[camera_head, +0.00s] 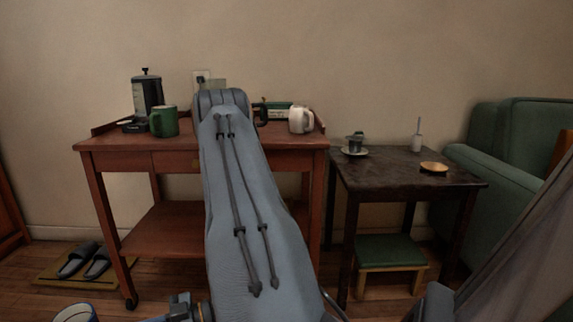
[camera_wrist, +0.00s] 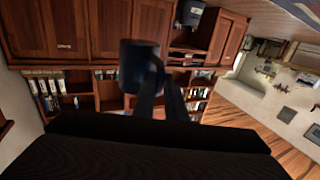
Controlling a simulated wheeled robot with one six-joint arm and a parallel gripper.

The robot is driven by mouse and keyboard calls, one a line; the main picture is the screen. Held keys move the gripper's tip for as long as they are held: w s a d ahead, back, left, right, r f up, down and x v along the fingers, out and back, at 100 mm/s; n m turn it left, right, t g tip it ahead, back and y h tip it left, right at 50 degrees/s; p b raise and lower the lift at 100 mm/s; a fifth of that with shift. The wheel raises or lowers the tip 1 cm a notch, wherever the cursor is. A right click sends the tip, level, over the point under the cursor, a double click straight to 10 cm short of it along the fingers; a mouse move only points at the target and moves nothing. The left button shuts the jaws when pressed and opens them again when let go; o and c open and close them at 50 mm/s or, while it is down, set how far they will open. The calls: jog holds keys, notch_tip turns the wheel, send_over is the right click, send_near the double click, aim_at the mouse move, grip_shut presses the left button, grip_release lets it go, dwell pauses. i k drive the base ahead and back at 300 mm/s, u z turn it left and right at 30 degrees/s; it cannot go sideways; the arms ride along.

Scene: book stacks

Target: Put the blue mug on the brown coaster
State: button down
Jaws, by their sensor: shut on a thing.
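The dark blue mug (camera_wrist: 139,66) is at the fingers of my gripper (camera_wrist: 161,82) in the wrist view. The fingers are shut on its handle side, and it is held in the air. A mug rim (camera_head: 75,313) shows at the bottom left edge of the head view, opening upward; the rest is cut off. It looks like the same mug. My gripper's fingers are not visible in the head view.
A green armchair (camera_head: 490,150) borders the table. The red-brown cart (camera_head: 120,143) holds a green mug (camera_head: 164,121), a white mug (camera_head: 300,120) and a coffee maker (camera_head: 146,98).

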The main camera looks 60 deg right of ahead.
aim_at(432, 167)
jog(key=z, duration=0.85)
jog(key=k, duration=0.85)
jog(key=z, duration=0.65)
